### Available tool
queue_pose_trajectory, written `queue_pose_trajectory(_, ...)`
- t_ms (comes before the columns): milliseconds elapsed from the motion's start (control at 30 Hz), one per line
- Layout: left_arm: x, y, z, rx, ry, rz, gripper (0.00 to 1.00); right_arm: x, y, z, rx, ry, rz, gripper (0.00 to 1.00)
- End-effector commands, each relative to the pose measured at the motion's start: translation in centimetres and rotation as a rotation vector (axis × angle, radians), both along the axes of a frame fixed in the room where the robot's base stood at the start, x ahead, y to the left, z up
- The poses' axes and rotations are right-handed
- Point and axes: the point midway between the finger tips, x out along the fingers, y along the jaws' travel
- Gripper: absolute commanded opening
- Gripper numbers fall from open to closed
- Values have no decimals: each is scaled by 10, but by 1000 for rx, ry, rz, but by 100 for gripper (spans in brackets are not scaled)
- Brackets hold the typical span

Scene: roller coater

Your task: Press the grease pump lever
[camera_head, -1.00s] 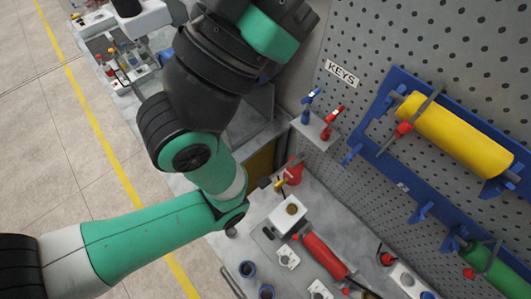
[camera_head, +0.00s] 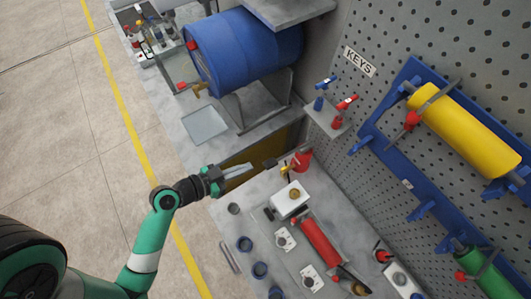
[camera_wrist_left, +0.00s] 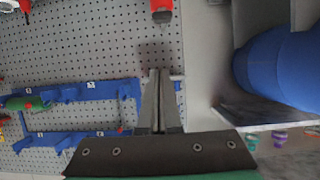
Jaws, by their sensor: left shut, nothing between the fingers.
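The likely grease pump is a small red body (camera_head: 301,160) with a yellow part, standing on the bench near the pegboard. A dark block (camera_head: 270,162) sticks out on its left side; I cannot tell for sure whether it is the lever. My left gripper (camera_head: 250,167) is shut and empty, above the bench's left edge. Its tips point right toward the red body, a short gap away. In the left wrist view the shut fingers (camera_wrist_left: 156,75) point up toward a red thing (camera_wrist_left: 161,10), cut off by the top edge, probably the pump. My right gripper is not seen.
A blue drum (camera_head: 245,50) lies on a stand behind, with a metal tray (camera_head: 205,125) below it. A white box (camera_head: 290,198) and a red roller (camera_head: 321,241) sit on the bench. The pegboard holds a yellow roller (camera_head: 465,135).

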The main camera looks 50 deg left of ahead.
Motion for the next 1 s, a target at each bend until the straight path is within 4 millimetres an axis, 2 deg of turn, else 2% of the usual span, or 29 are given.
queue_pose_trajectory(100, -2, 6, -1, -1, 2, 21, 0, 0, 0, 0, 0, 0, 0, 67)
queue_pose_trajectory(333, -1, 6, 0, 0, 1, 18, 0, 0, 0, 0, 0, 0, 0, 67)
queue_pose_trajectory(467, 4, 6, -5, 2, 0, 15, 0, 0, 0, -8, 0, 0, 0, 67)
queue_pose_trajectory(567, 15, 4, -13, 4, -1, 12, 0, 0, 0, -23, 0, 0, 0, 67)
queue_pose_trajectory(733, 46, 1, -28, 4, -4, 11, 0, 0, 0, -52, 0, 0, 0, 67)
queue_pose_trajectory(867, 73, -1, -36, 3, -2, 13, 0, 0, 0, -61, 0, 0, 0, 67)
queue_pose_trajectory(900, 81, -1, -33, 0, 0, 14, 0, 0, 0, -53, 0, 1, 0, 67)
queue_pose_trajectory(967, 92, -2, -38, 1, 1, 15, 0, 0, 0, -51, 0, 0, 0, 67)
queue_pose_trajectory(1000, 91, -2, -48, -1, 5, 17, 0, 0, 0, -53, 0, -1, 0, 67)
